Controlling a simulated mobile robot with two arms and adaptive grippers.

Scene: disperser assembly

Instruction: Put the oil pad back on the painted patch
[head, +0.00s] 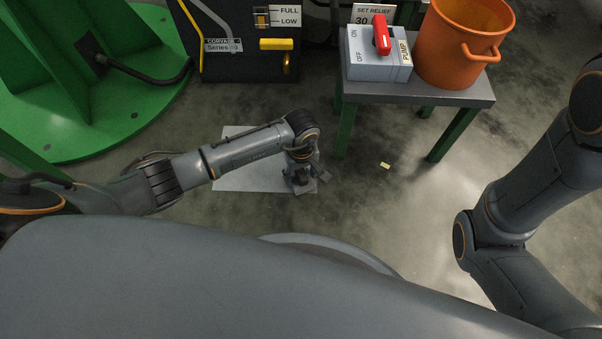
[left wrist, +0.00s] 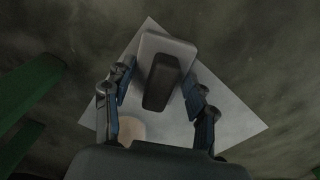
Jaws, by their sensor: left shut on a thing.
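The oil pad, a light grey plate with a dark block-shaped handle (left wrist: 158,85), sits between the fingers of my left gripper in the left wrist view. My left gripper (head: 304,173) is shut on its handle, pointing down at the right end of the painted patch (head: 240,181). The patch is a pale flat rectangle on the floor; it also shows behind the pad in the left wrist view (left wrist: 235,120). Whether the pad touches the patch is not clear. In the head view the gripper mostly hides the pad. My right gripper is out of view.
A low table (head: 440,93) at the back holds a pump switch box (head: 375,62) with a red lever and an orange bucket (head: 460,45). A small yellow piece (head: 385,165) lies on the floor. A green base (head: 90,125) stands left. A tan rounded shape (left wrist: 131,127) is partly hidden.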

